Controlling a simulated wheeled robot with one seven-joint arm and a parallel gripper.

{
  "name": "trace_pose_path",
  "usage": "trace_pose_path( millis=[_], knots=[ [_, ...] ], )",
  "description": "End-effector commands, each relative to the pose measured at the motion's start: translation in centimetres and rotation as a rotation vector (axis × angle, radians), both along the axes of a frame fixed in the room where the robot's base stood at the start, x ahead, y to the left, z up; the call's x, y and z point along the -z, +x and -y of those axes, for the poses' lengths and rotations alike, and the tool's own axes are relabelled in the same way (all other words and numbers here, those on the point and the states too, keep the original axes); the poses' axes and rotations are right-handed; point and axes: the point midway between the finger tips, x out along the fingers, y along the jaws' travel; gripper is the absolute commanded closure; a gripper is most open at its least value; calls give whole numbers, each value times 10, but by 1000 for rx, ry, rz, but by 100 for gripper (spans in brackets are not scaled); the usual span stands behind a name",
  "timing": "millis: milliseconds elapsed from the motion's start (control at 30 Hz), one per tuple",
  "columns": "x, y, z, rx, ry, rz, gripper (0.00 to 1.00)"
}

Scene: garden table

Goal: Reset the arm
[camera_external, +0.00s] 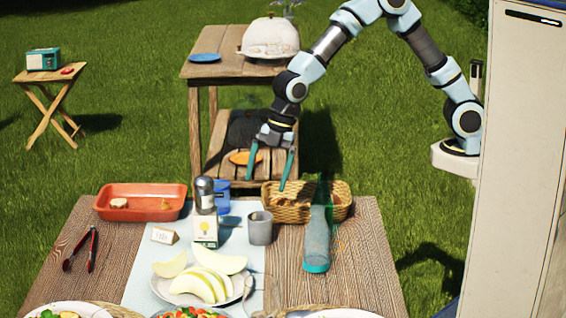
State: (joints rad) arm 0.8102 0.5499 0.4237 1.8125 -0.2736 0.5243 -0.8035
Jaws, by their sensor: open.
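My gripper (269,167) hangs at the end of my arm above the far edge of the garden table (352,258). Its two teal fingers are spread apart and point down, with nothing between them. The fingertips are near the wicker basket (273,206) in the picture; I cannot tell the exact gap. My arm (328,42) arches up from its mount at the right and bends down to the gripper.
A grey cup (260,228), a pepper mill (205,196), a blue mug (221,196) and an orange tray (141,213) are nearby. Tongs (80,250) lie left. A melon plate (206,297) is in front. A wooden cart (200,68) stands behind.

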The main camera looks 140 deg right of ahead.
Motion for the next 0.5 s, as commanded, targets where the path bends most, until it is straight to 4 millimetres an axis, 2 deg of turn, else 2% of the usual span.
trace_pose_path(
  millis=[33,100,167,200,333,400,500],
  knots=[
    [1,-13,-35,25,8,-24,5],
    [2,-36,-74,95,30,-51,5],
    [3,-59,-104,161,48,-70,5],
    [4,-76,-122,208,61,-82,5],
    [7,-133,-172,364,104,-106,5],
    [9,-161,-192,443,128,-116,5],
    [12,-194,-211,533,159,-126,5]
  ],
)
